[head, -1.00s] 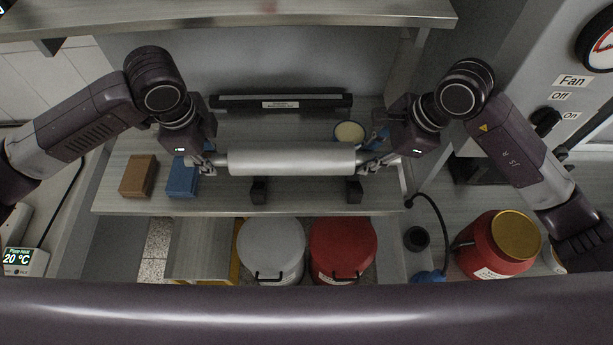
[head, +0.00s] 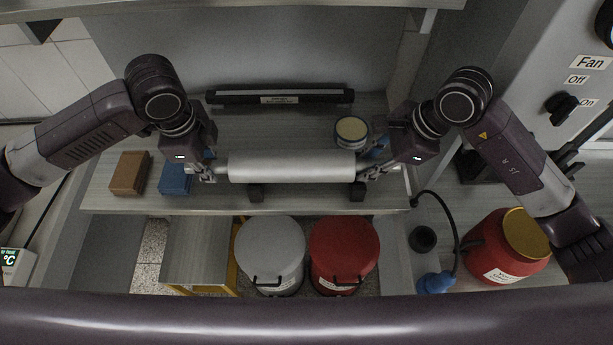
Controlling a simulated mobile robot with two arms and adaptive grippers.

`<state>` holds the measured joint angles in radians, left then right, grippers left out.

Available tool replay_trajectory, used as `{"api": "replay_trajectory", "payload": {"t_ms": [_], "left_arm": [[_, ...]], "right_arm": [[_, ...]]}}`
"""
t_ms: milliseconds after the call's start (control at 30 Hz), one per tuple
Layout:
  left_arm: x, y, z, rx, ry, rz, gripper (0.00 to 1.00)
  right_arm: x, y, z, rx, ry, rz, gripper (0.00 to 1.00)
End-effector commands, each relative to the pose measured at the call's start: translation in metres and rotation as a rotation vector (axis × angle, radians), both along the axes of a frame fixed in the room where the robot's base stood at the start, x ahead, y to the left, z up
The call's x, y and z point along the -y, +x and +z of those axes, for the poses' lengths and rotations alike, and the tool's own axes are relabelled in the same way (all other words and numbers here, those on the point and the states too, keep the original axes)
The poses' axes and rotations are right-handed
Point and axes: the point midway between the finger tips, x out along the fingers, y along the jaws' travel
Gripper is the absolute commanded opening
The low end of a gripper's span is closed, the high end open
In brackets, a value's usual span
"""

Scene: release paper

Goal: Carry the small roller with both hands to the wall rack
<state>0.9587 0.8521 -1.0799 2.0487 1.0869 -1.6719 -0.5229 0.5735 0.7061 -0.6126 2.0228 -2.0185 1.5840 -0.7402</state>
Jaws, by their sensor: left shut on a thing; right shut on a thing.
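The small roller (head: 292,167) is a pale cylinder lying level across the middle of the head view, with a thin axle end at each side. My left gripper (head: 207,173) is shut on its left end. My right gripper (head: 374,170) is shut on its right end. The fingers are small in view and partly hidden by the wrists. Two black blocks (head: 256,193) and (head: 358,190) show just below the roller's lower edge; I cannot tell if the roller touches them. A long black bar with a label (head: 280,97) lies behind the roller; I cannot tell which is the wall rack.
The grey shelf (head: 310,202) carries a brown box (head: 130,173), a blue box (head: 175,178) and a round tin (head: 352,131). Another shelf edge (head: 270,10) crosses the top. Below stand a grey drum (head: 270,245), a red drum (head: 344,245) and a red container (head: 495,248).

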Motion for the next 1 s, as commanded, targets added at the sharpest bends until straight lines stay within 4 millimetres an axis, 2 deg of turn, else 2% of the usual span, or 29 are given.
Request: {"api": "replay_trajectory", "payload": {"t_ms": [167,200,333,1000], "left_arm": [[-0.001,0.0,-0.011,0.0,0.002,0.0,0.0],[-0.001,-0.001,-0.012,-0.004,0.003,-0.001,0.22],[-0.001,-0.001,-0.011,-0.005,0.003,-0.001,0.37],[0.0,0.0,-0.005,0.0,0.0,0.0,0.38]], "right_arm": [[-0.001,0.0,-0.012,0.0,0.002,-0.001,0.0],[0.0,-0.001,-0.012,-0.006,0.0,-0.001,0.22],[0.0,-0.003,-0.014,-0.012,-0.002,0.0,0.37],[0.0,-0.001,-0.01,-0.004,0.0,0.001,0.38]]}}
